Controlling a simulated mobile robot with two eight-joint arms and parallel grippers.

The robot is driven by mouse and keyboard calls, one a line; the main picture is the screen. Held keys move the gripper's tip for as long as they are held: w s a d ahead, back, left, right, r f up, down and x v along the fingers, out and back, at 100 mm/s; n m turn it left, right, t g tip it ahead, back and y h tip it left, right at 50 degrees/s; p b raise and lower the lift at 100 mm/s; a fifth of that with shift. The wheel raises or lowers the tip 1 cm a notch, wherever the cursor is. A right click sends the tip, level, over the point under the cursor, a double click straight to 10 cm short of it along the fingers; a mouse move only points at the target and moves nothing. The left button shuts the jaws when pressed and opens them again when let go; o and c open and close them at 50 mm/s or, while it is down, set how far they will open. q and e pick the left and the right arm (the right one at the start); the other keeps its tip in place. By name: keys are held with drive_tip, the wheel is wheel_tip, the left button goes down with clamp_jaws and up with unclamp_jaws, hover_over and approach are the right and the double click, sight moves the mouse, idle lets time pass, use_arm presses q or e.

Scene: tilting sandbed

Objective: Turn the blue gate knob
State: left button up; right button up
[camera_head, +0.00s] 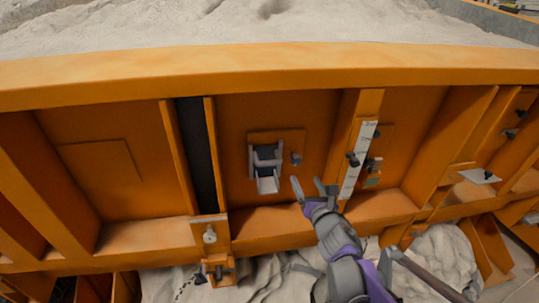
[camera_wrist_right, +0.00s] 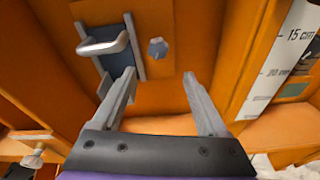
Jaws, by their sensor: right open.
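A small blue-grey knob (camera_head: 296,159) sits on the orange front wall, just right of a small gate with a grey handle (camera_head: 267,184). In the right wrist view the knob (camera_wrist_right: 157,48) shows above and between my fingertips, with the handle (camera_wrist_right: 103,45) to its left. My right gripper (camera_head: 309,184) is open and empty, below and slightly right of the knob in the head view. Its two fingers also show in the right wrist view (camera_wrist_right: 158,76), apart from the knob. My left gripper is not in view.
A white measuring scale (camera_head: 356,160) with dark clamps stands on an upright rib right of the knob. The orange top rim (camera_head: 270,72) of the sandbed runs above, with sand behind it. A lower ledge (camera_head: 270,222) juts out below the panel.

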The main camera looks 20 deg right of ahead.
sight(297, 163)
drive_tip(key=shift+n, duration=0.4)
drive_tip(key=x, duration=0.7)
drive_tip(key=p+x, duration=0.1)
drive_tip(key=x, duration=0.2)
drive_tip(key=shift+w+r, duration=0.25)
drive_tip(key=shift+w, duration=0.15)
clamp_jaws()
